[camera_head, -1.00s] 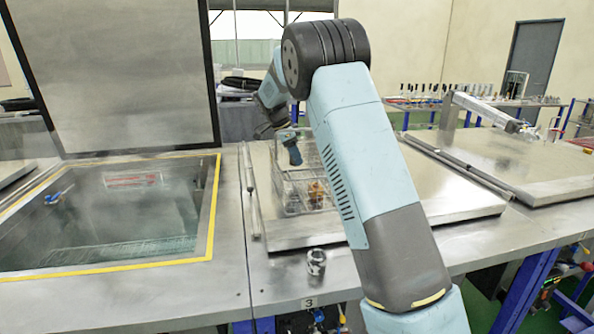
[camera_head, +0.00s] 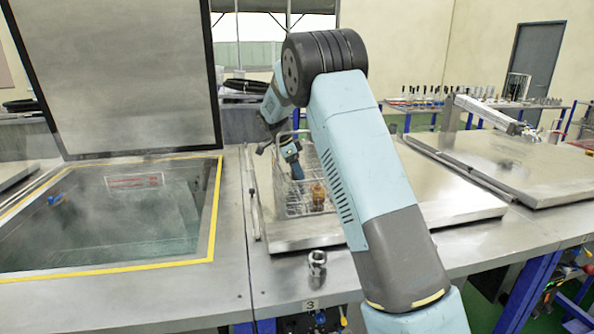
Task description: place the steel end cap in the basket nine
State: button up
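A wire basket (camera_head: 293,207) stands on the closed steel lid in the middle, partly hidden behind my arm. An amber-brown part (camera_head: 318,194) sits inside it. A shiny steel cylindrical part (camera_head: 317,264), possibly the end cap, stands on the bench's front strip, in front of the lid and apart from the basket. My gripper (camera_head: 293,165) points down at the basket's left side, with its blue end at or inside the wire walls. Its fingers are too small to tell whether they are open or hold something. I cannot read any number on the basket.
An open tank (camera_head: 212,215) with a yellow rim and hazy inside is at left, its raised lid (camera_head: 120,75) behind it. Another closed lid (camera_head: 500,165) is at right. A 3 label (camera_head: 310,304) marks the front edge. The front strip left of the steel part is clear.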

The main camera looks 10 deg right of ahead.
aim_at(288, 179)
jog(key=shift+o, duration=0.6)
jog(key=shift+r, duration=0.1)
jog(key=v, duration=1.2)
jog(key=shift+d, duration=0.65)
